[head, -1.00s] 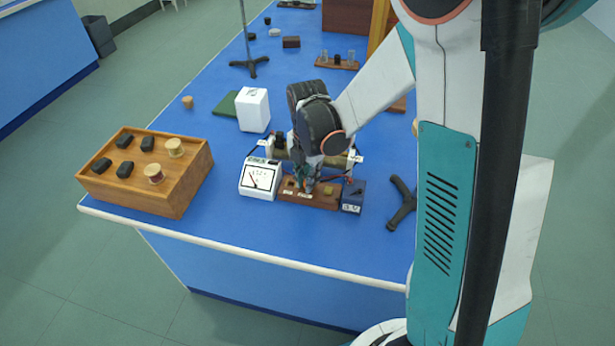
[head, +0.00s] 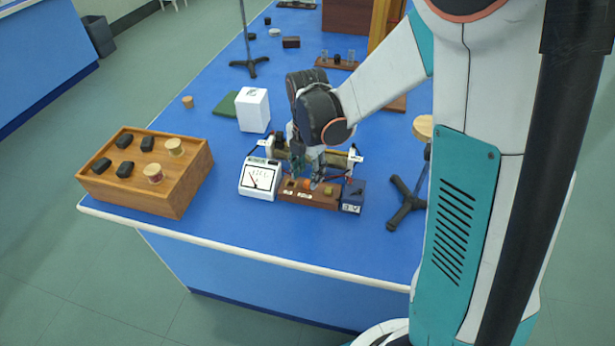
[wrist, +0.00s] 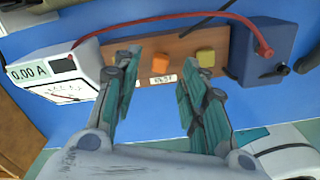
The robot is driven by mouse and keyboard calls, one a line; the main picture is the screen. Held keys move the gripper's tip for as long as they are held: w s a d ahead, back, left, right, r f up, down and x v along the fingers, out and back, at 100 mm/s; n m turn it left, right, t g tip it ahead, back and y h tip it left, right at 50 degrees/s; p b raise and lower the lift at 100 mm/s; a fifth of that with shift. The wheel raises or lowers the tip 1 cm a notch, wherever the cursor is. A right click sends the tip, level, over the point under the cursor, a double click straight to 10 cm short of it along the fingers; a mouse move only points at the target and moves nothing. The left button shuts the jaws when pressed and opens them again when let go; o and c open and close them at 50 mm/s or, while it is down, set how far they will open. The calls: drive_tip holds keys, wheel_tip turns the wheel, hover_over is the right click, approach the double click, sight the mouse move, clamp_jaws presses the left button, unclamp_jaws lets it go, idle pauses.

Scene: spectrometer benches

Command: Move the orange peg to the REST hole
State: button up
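The orange peg (wrist: 160,63) stands in the wooden block (wrist: 140,50), directly behind the label reading REST (wrist: 163,79). It also shows in the head view (head: 307,184), on the block (head: 318,200) below my gripper. My gripper (wrist: 158,76) is open, with one finger on each side of the peg in the wrist view and a visible gap to each. It holds nothing. The hole under the orange peg is hidden.
A white meter (head: 260,178) reading 0.00 A stands left of the block, and a dark blue box (head: 353,197) right of it. A red cable (wrist: 190,17) arches behind. A wooden tray (head: 140,185) is at left; a black stand foot (head: 405,203) is at right.

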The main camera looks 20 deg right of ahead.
wheel_tip(320, 180, up, 10)
drive_tip(key=shift+f, duration=0.25)
idle(0.4)
drive_tip(key=s+r+m+t, duration=0.3)
drive_tip(key=s+m, duration=0.5)
drive_tip(key=m, duration=0.4)
drive_tip(key=s+r+m+t, duration=0.3)
drive_tip(key=s+m, duration=0.5)
drive_tip(key=m, duration=0.4)
drive_tip(key=shift+s+r+m+t, duration=0.25)
drive_tip(key=shift+r+m+t, duration=0.15)
drive_tip(key=shift+t, duration=0.1)
